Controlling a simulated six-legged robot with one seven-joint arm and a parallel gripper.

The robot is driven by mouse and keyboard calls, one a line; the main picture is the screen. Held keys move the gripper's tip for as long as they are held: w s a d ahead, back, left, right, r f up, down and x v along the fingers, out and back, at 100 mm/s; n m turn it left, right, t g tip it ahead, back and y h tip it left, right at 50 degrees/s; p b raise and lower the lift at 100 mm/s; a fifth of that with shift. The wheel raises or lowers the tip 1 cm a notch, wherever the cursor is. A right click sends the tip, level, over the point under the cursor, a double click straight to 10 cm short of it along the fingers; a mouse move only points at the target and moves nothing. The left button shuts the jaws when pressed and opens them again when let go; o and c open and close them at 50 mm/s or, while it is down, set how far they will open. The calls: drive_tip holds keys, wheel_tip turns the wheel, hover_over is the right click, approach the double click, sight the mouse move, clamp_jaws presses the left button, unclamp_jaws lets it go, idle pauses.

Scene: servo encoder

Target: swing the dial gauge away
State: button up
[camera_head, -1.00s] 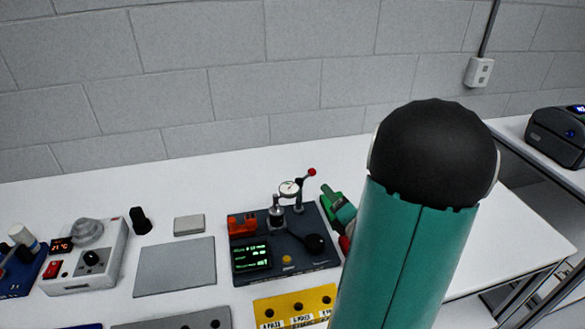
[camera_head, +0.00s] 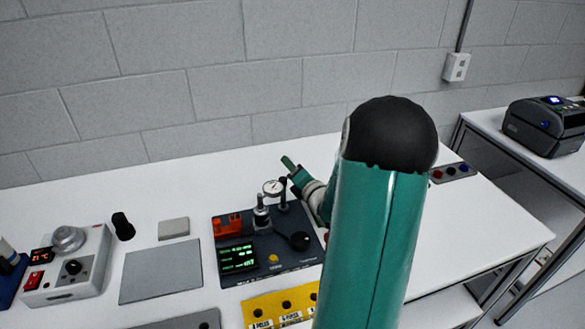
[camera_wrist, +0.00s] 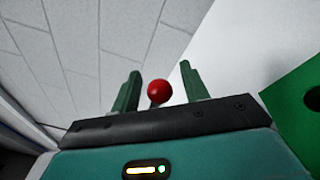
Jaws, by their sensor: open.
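The dial gauge (camera_head: 273,188), a small round white face, stands on the dark test fixture (camera_head: 300,262) in the head view. It is carried beside a short post (camera_head: 284,194) at the fixture's back right. A red ball knob (camera_wrist: 160,90) shows in the wrist view between my two green fingers. Gaps remain on both sides of it, and I cannot tell how deep between the fingers it sits. My gripper (camera_head: 290,165) is open at the post's top, and it hides the knob in the head view. The gripper's fingers also show in the wrist view (camera_wrist: 160,78).
The fixture also carries an orange block (camera_head: 228,226), a lit display (camera_head: 238,258) and a black round knob (camera_head: 299,241). A yellow holed block (camera_head: 262,309) lies in front. A grey mat (camera_head: 160,272) is at left. The wall stands behind; table right of my arm is mostly clear.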

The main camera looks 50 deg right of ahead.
drive_tip(key=shift+w, duration=0.2)
drive_tip(key=shift+c, duration=0.3)
clamp_jaws()
